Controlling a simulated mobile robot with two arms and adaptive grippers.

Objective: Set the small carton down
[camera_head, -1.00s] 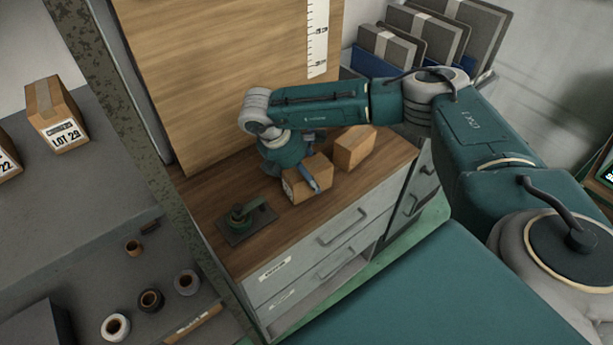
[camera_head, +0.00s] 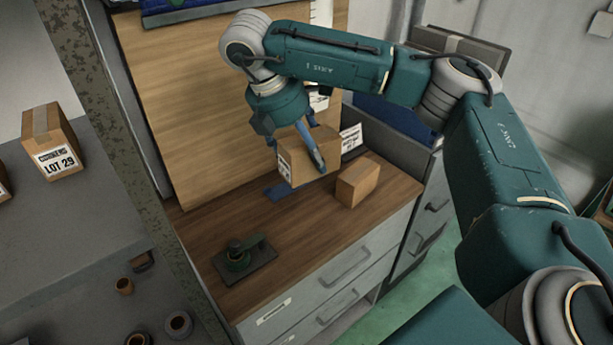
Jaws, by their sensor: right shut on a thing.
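My right gripper (camera_head: 300,155) is shut on a small brown carton (camera_head: 309,163) with a white label on its left end. The gripper reaches down from above, one blue finger across the carton's near side. The carton is held above the wooden worktop (camera_head: 313,242), slightly tilted. A second brown carton (camera_head: 357,182) stands on the worktop just right of and below the held one, apart from it in the picture. My left gripper does not show.
A dark green device on a flat plate (camera_head: 244,259) sits at the worktop's front left. A wooden back panel (camera_head: 200,100) rises behind. A carton marked LOT 29 (camera_head: 50,142) stands on the grey shelf at left. The worktop between device and second carton is clear.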

